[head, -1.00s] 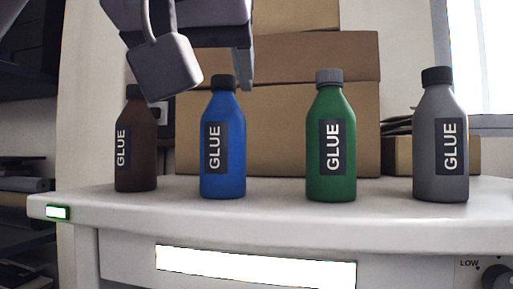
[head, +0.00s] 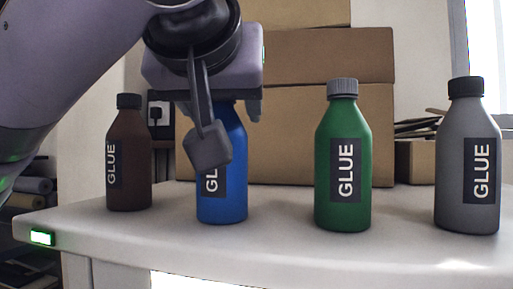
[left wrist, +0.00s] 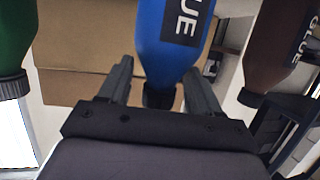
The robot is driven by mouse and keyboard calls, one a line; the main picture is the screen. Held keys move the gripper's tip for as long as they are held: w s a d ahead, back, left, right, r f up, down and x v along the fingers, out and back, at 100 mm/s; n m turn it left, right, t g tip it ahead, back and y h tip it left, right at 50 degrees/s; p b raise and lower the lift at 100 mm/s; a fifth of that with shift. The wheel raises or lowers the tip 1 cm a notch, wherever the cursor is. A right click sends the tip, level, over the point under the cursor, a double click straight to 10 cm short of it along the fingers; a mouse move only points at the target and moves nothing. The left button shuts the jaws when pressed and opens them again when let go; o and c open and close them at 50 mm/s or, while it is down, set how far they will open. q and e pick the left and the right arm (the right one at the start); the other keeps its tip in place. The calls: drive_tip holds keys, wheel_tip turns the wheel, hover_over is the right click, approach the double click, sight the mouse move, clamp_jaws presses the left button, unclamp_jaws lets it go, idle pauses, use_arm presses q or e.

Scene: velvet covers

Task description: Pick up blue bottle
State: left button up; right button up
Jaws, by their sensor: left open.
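The blue bottle (head: 222,190) with a dark GLUE label stands upright on the white table (head: 290,232). My left gripper (head: 218,108) is over its top in the head view and hides its cap and part of its label. In the left wrist view the blue bottle (left wrist: 170,45) appears upside down, with its dark cap between the two open fingers of my left gripper (left wrist: 155,88). The fingers stand apart on either side of the cap and neck; I cannot tell whether either touches. My right gripper is not in view.
A brown bottle (head: 129,160) stands to the left of the blue one. A green bottle (head: 343,165) and a grey bottle (head: 468,165) stand to the right. Cardboard boxes (head: 310,120) are stacked behind. The table's front strip is clear.

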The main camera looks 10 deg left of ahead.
use_arm(q)
drive_tip(key=shift+w+a+f, duration=0.1)
drive_tip(key=shift+w+f, duration=0.05)
drive_tip(key=shift+w, duration=0.4)
clamp_jaws()
